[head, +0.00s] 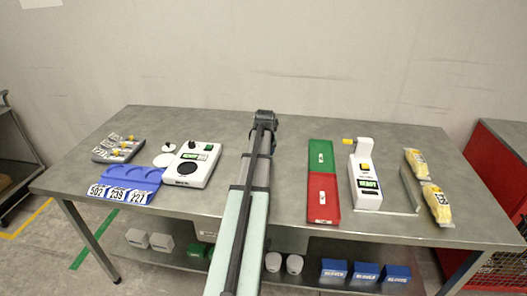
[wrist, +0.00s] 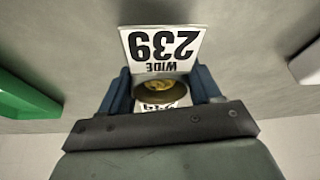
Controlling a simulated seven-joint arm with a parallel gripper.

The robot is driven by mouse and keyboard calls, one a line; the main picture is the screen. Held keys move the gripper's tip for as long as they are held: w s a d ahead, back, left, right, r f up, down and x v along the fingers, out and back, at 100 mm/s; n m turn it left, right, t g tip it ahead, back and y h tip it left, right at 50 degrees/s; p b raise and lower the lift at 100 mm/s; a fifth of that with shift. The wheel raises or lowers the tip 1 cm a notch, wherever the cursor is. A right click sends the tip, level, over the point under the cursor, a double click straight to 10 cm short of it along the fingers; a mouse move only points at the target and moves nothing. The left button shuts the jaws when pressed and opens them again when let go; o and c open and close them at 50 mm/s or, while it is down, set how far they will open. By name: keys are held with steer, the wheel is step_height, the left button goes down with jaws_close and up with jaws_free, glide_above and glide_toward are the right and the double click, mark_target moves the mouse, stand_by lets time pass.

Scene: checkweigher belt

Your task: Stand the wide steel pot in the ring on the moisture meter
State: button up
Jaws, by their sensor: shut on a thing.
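My gripper (wrist: 163,82) is shut on a round pot (wrist: 160,91) in the wrist view, one blue finger on each side of it. The pot has a dark rim and yellowish contents. A white card (wrist: 163,46) reading "WIDE 239" upside down shows right beside the pot; I cannot tell whether it is fixed to it. In the head view my arm hides the pot and the fingers. The moisture meter (head: 207,170) is the white box left of my arm, with a dark round ring (head: 183,169) on top. The ring looks empty.
A blue holder (head: 146,176) with number cards and a grey rack (head: 105,153) stand left of the meter. A green tray (head: 320,152), red tray (head: 322,185) and white device (head: 366,187) stand right of my arm. The table's back middle is clear.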

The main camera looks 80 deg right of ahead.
steer(key=shift+f, duration=0.15)
steer(key=o, duration=1.1)
steer(key=shift+o, duration=0.2)
steer(key=v, duration=1.2)
steer(key=shift+r, duration=0.2)
